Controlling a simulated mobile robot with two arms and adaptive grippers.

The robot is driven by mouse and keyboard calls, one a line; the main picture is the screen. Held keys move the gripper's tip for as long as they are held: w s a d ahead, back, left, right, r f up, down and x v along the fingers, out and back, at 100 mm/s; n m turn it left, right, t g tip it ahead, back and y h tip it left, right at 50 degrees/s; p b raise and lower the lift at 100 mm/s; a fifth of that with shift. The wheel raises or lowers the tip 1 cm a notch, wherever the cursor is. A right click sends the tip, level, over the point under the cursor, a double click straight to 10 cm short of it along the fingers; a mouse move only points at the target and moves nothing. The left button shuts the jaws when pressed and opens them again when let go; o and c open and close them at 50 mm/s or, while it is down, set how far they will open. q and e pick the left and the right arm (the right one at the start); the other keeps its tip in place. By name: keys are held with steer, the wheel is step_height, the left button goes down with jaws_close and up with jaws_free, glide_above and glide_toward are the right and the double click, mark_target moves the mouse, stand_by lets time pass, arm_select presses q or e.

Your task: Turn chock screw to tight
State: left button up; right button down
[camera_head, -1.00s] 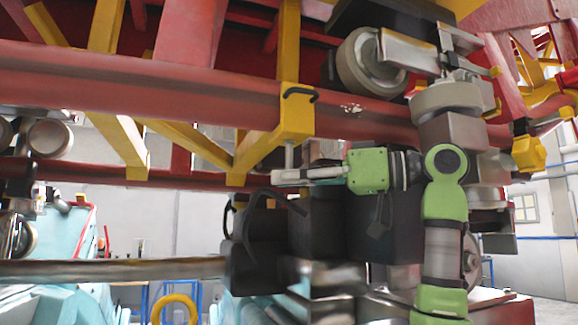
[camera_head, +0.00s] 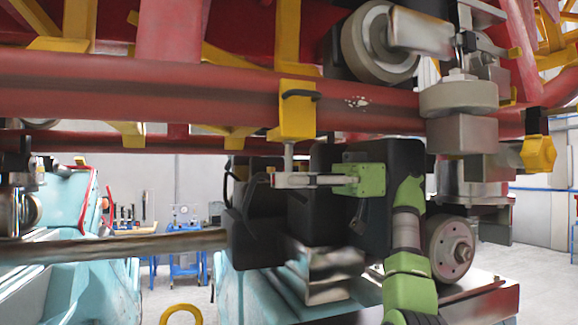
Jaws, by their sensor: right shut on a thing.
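The chock (camera_head: 297,108) is a yellow block with a black handle, seated on the red rail tube (camera_head: 180,88). The chock screw (camera_head: 289,157) hangs straight down below the chock as a short grey rod. My right gripper (camera_head: 277,180), grey with a green body, reaches in from the right just under the chock. It is shut at the lower end of the screw; its fingers hide that end. My left gripper is not in view.
Grey wheels (camera_head: 458,95) of the train and a yellow hex-shaped part (camera_head: 538,153) are to the right. A dark block (camera_head: 355,185) stands behind my right gripper. A long metal bar (camera_head: 120,246) crosses the lower left. Teal car bodies (camera_head: 80,290) are below.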

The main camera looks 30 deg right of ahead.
stand_by(0.5)
steer(key=c, duration=2.2)
jaws_free()
steer(key=shift+o, duration=0.2)
steer(key=shift+d, duration=0.2)
steer(key=v, duration=0.7)
steer(key=shift+d, duration=0.15)
steer(key=shift+w+f, duration=0.1)
